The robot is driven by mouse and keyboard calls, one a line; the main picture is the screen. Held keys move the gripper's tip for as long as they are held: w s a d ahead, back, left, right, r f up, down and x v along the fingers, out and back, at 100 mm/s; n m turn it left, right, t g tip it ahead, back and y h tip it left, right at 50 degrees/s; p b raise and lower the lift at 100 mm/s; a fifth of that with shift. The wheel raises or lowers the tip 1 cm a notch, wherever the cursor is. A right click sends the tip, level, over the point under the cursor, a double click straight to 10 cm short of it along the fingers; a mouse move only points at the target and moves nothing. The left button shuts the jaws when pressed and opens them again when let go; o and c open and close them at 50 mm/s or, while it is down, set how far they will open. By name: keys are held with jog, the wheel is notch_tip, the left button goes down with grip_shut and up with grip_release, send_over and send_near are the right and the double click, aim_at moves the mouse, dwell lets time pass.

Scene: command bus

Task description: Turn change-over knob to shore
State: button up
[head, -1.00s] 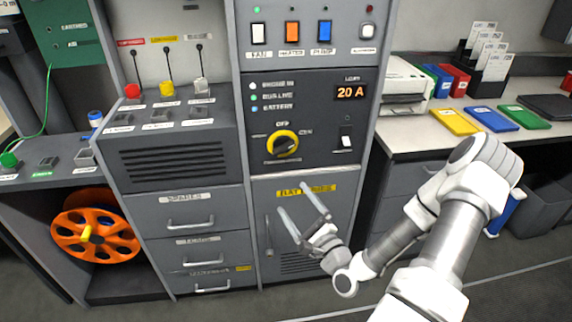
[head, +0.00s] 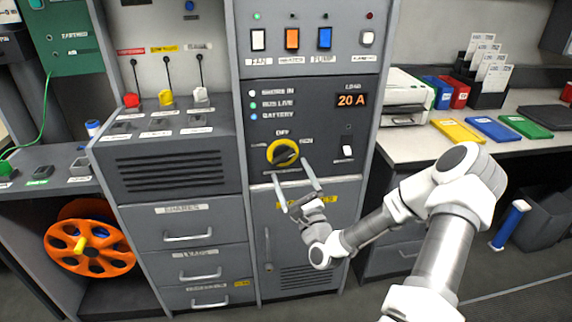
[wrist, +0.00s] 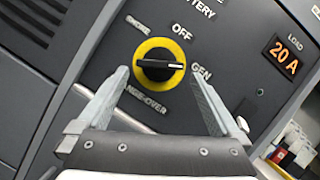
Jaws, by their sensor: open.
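The change-over knob (head: 283,153) is a black bar handle on a yellow ring, on the dark panel of the grey cabinet. In the wrist view the knob (wrist: 159,64) has its white pointer mark toward the GEN label; OFF is above and SHORE is at upper left. My gripper (head: 292,170) is open and empty, just below and in front of the knob. In the wrist view my gripper (wrist: 159,77) has one finger on each side of the knob's lower part. I see no clear contact with the knob.
A load display (head: 351,100) reads 20 A, above a small toggle switch (head: 347,147). Coloured rocker switches (head: 292,39) line the panel above. A BATTERIES door (head: 283,240) is below. A counter (head: 405,137) with folders stands at right.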

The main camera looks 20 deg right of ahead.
aim_at(285, 160)
jog(key=shift+x, duration=2.35)
jog(key=c, duration=1.1)
jog(key=shift+o, duration=0.2)
